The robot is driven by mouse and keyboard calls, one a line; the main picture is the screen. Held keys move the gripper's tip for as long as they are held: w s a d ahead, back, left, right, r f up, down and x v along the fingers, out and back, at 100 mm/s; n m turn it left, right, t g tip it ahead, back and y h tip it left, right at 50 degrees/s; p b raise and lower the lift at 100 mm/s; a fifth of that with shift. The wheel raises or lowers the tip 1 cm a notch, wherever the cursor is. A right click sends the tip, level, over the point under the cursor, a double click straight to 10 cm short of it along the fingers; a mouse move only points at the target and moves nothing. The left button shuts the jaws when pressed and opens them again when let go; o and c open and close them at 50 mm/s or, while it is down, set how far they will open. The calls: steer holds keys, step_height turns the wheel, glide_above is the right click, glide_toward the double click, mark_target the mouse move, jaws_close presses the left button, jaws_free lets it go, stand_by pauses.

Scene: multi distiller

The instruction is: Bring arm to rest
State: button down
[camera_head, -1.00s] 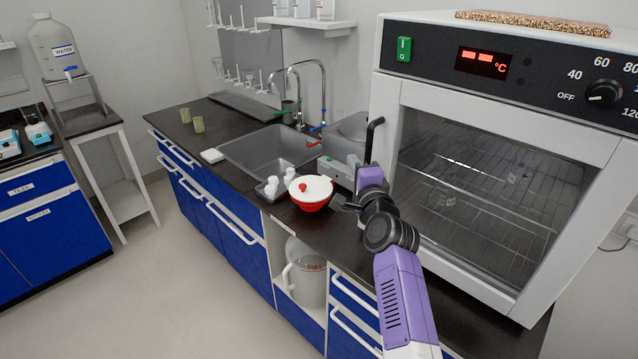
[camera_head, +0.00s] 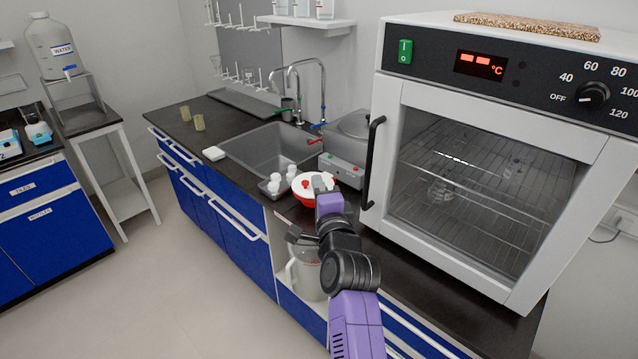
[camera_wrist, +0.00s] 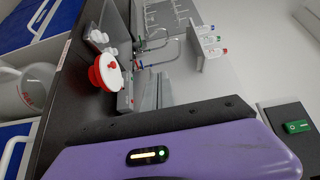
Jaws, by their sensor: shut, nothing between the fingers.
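My gripper (camera_head: 320,187) shows in the head view at the end of my purple arm, in front of the white lid of a red pot (camera_head: 306,201) on the dark counter. Its fingers look shut and empty, though they are small and partly blend with the lid. I cannot tell the gap between fingers and pot. The wrist view is turned on its side. A purple part of my arm fills its lower side, the fingertips do not show, and the red pot (camera_wrist: 106,74) appears at the left.
A white oven (camera_head: 560,215) with its glass door closed and a black handle (camera_head: 372,160) stands to the right. White containers sit left of the pot beside the sink (camera_head: 262,150). A large jug (camera_head: 308,275) stands in an opening below the counter. The floor at left is clear.

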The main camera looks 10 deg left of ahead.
steer(key=s+d+r+n+t, duration=0.2)
steer(key=d+r+n, duration=0.1)
steer(key=r+n, duration=0.15)
steer(key=s+d+f+n+t+h, duration=0.1)
steer(key=s+d+f+n, duration=0.3)
steer(key=s+d, duration=0.5)
steer(key=s+d+f+n+h, duration=0.1)
steer(key=s+d+f+n, duration=0.3)
steer(key=s+d, duration=0.55)
steer(key=s+d+f+g+h, duration=0.1)
steer(key=s+d, duration=0.3)
steer(key=s, duration=0.7)
steer(key=s+d+f+g+h, duration=0.2)
steer(key=s+d, duration=0.3)
steer(key=s, duration=0.7)
steer(key=s+d+f+g+h, duration=0.1)
steer(key=s+d, duration=0.3)
steer(key=s, duration=0.7)
steer(key=shift+s+d+f+h, duration=0.35)
steer(key=shift+f+h, duration=0.3)
steer(key=shift+h, duration=0.25)
